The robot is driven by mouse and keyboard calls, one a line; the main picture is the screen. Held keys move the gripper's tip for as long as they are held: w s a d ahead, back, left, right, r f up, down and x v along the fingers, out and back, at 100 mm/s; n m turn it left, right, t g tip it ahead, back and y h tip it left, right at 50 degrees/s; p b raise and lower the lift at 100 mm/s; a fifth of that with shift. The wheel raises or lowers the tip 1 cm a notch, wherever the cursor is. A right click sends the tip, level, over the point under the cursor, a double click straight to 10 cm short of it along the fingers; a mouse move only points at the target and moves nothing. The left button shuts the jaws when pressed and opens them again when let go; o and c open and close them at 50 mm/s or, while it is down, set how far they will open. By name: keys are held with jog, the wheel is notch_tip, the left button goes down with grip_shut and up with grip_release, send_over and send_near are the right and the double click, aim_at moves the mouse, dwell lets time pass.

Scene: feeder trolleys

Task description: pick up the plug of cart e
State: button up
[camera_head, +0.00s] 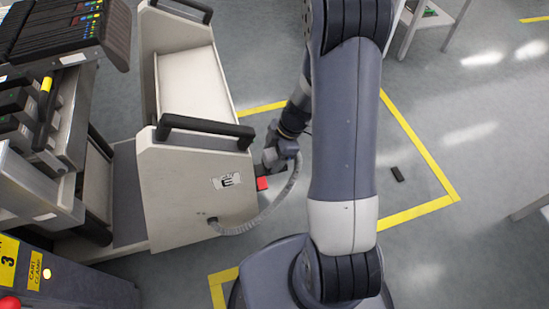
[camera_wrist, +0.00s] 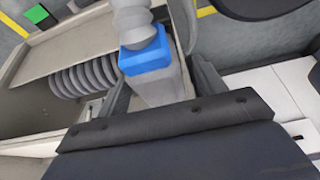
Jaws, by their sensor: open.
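Cart E (camera_head: 190,195) is a cream trolley with black handles and an "E" label (camera_head: 228,181) on its end panel. Its grey ribbed cable (camera_head: 262,222) leaves the panel low down and curves up to the plug (camera_head: 287,147) beside the panel. In the wrist view, the plug (camera_wrist: 160,88) is a grey block with a blue collar (camera_wrist: 146,57) and a grey ribbed cable end above. My gripper (camera_head: 270,158) is at the plug. In the wrist view, its open fingers (camera_wrist: 163,92) appear on either side of the plug; contact cannot be told.
A red block (camera_head: 262,183) sits at the panel edge beside the plug. A machine with feeders (camera_head: 65,40) stands at left, with a yellow "cart clamp" sign (camera_head: 37,270) below. Yellow floor lines (camera_head: 420,208) and a small black object (camera_head: 397,174) lie on the open floor at right.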

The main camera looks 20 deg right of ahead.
aim_at(272, 152)
jog(key=shift+a+f, duration=0.1)
jog(key=shift+f, duration=0.15)
jog(key=shift+c, duration=0.4)
jog(key=c, duration=1.3)
notch_tip(272, 152, up, 13)
jog(key=p, duration=0.2)
jog(key=shift+p, duration=0.4)
